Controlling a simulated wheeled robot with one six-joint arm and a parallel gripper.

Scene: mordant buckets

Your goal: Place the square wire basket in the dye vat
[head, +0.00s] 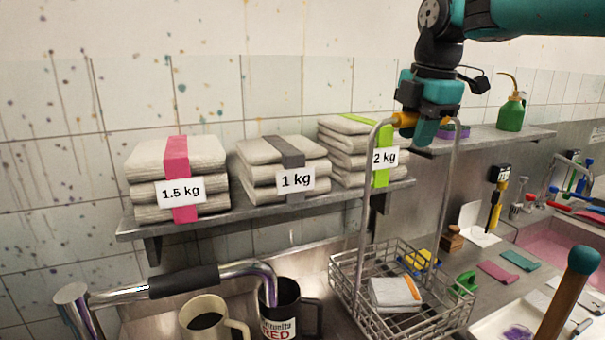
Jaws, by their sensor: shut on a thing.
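The square wire basket (345,262) hangs from its tall handle in the middle right of the head view. My gripper (408,121) is shut on the top bar of that handle, above the basket. A folded white cloth with an orange edge (395,292) shows within the basket's outline. The basket looks roughly upright, and I cannot tell how far it is above the counter. A sink-like vat with pink liquid (562,246), which looks like the dye vat, is at the right edge, apart from the basket and partly cut off.
A wall shelf (345,199) holds cloth stacks labelled 1.5 kg (150,160), 1 kg (262,158) and 2 kg (345,145). A dark mug (290,312) and a cream mug (203,320) stand left of the basket. A wooden-handled tool (568,300) rises at lower right.

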